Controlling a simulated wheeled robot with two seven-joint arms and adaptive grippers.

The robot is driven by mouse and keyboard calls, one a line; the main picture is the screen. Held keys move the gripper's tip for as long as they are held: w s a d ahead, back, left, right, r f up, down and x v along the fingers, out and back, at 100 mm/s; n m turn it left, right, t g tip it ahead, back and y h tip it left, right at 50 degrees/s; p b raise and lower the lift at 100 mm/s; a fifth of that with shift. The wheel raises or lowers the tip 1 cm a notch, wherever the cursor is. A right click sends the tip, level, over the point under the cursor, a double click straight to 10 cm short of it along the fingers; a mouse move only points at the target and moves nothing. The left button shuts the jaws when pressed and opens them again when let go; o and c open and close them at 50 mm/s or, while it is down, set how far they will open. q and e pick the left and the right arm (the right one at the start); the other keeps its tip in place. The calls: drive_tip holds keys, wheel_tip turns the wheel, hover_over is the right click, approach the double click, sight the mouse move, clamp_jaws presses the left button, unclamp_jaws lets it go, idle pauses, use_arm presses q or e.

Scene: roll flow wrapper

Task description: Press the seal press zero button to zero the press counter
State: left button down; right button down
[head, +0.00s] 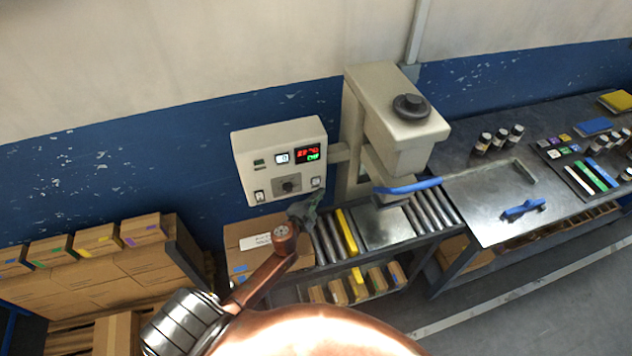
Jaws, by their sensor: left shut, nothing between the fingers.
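The seal press (395,120) is a beige machine with a black knob on top and a blue lever in front. Its control box (280,184) is at its left. The box face has a small white counter window (282,158), a red and green display (309,154), a dark knob, two white rocker switches and a small dark green part (260,163). The zero button is too small to tell apart for certain. My left gripper (306,207) is shut and empty, just below the box's lower right edge in the picture. My right gripper is out of view.
A roller conveyor (433,207) runs under the press, with a carton (245,231) at its left end. Stacked cartons (95,265) stand at the left. A metal bench (490,200) with small bottles and a blue-handled tool is at the right. The wall is behind.

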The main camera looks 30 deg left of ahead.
use_arm(q)
drive_tip(key=shift+s+d, duration=1.05)
drive_tip(key=shift+d, duration=0.1)
